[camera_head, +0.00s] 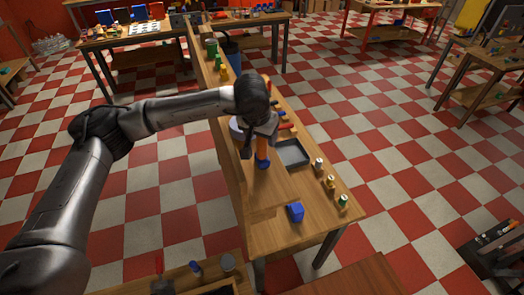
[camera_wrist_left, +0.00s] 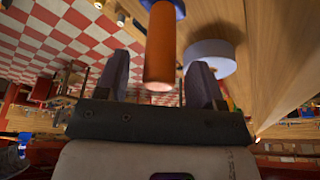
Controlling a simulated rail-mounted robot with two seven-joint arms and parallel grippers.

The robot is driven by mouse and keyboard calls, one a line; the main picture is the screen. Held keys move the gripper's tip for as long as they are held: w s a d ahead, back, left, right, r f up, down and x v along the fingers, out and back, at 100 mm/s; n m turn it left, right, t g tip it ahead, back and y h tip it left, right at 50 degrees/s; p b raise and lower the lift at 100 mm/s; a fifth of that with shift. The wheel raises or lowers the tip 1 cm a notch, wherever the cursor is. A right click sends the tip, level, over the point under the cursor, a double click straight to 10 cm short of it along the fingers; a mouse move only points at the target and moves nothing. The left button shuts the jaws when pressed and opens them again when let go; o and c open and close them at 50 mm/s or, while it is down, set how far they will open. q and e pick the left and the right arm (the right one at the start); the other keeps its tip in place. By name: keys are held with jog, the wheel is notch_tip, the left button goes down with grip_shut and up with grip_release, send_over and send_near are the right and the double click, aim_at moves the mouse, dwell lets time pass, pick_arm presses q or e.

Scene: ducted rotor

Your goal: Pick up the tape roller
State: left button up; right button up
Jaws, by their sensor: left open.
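An orange cylindrical handle with a blue end, which I take to be the tape roller (camera_head: 262,148), is at the workbench beneath my left gripper (camera_head: 259,146). In the left wrist view, the tape roller (camera_wrist_left: 161,45) lies between the spread fingers of my left gripper (camera_wrist_left: 160,80), with its blue part at the top edge. The gripper is open, with gaps visible on both sides of the handle. My gripper and wrist hide part of the roller in the head view. My right gripper is not in view.
A pale round disc (camera_wrist_left: 210,56) is close beside the right finger in the wrist view. On the bench (camera_head: 285,183) are a grey tray (camera_head: 291,153), a blue block (camera_head: 295,211) and several small cylinders near the right edge. Bare wood lies around the blue block.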

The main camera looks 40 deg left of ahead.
aim_at(262, 150)
pick_arm(q)
jog(key=shift+x, duration=1.5)
jog(key=shift+c, duration=0.3)
jog(key=c, duration=0.9)
jog(key=shift+r, duration=0.1)
jog(key=shift+c, duration=0.2)
